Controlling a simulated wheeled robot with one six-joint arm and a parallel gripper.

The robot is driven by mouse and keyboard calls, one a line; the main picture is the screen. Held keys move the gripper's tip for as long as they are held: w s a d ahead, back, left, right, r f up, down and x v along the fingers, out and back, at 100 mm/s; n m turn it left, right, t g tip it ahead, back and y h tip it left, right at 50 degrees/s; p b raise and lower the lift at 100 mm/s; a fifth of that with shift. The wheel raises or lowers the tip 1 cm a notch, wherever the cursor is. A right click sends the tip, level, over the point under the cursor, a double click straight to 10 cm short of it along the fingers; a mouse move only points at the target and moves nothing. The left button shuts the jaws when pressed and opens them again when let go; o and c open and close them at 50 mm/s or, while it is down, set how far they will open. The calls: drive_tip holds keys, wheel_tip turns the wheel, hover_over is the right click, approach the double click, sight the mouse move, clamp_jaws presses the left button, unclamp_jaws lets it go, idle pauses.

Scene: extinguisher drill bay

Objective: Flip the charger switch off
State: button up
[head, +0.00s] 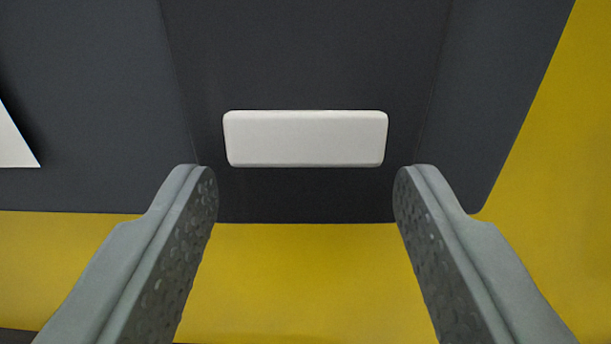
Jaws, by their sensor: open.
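A white bar with rounded corners (306,139) sits on a dark grey panel (310,60), in the upper middle of the head view. It looks like the switch's rocker or lever, but no label or marking shows which way it is set. My gripper (306,190) is open, with one grey finger at the left and one at the right. The fingertips appear just below and outside the bar's two ends in the picture. I see no contact with the bar, and the distance to it is hard to tell.
A yellow surface (305,270) lies below the panel and continues up its right side. A white pointed piece (12,140) shows at the left edge, on or in front of the dark grey panel. The space between my fingers is clear.

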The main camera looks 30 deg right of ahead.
drive_tip(key=c, duration=1)
drive_tip(key=shift+w+f+t+h, duration=0.1)
drive_tip(key=shift+f+t+h, duration=0.2)
drive_tip(key=shift+t, duration=0.2)
drive_tip(key=shift+r, duration=0.1)
drive_tip(key=o, duration=1)
